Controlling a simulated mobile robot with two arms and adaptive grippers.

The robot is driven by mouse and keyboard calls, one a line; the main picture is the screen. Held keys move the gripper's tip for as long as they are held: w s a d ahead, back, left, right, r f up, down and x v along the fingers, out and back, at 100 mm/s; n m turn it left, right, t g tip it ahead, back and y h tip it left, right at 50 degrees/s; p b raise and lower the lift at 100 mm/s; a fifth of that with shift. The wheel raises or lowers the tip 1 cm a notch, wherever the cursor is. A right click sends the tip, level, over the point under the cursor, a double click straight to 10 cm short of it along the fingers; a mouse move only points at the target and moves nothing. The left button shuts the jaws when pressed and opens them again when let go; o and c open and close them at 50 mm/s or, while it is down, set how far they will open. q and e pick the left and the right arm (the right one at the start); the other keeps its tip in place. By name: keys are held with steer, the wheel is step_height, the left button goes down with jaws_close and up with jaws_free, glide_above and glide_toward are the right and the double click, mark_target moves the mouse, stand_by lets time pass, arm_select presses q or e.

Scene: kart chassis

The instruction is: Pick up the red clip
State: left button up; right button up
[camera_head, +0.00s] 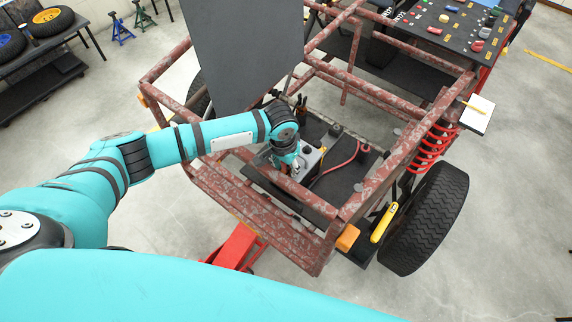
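A red cable (338,168) lies on the black tray (340,188) inside the rusty red kart frame. A small red-pink piece (364,148) at its upper right end may be the red clip, but it is too small to be sure. My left arm reaches in from the left, over the frame's near bars. My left gripper (291,168) points down beside a grey box (309,160) on the tray. Its fingertips are small and partly hidden, so I cannot tell whether it is open or holds anything. My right gripper is not in view.
Rusty frame tubes (265,205) surround the tray. A dark grey panel (233,50) stands upright behind my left arm. A red coil spring (430,148) and a tyre (428,218) are at the right. A yellow-handled tool (384,223) lies near the front corner.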

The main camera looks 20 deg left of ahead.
arm_select(q)
jaws_close()
steer(key=shift+r, duration=0.1)
step_height(320, 180, up, 10)
steer(key=shift+f+b, duration=0.1)
steer(key=shift+b, duration=0.8)
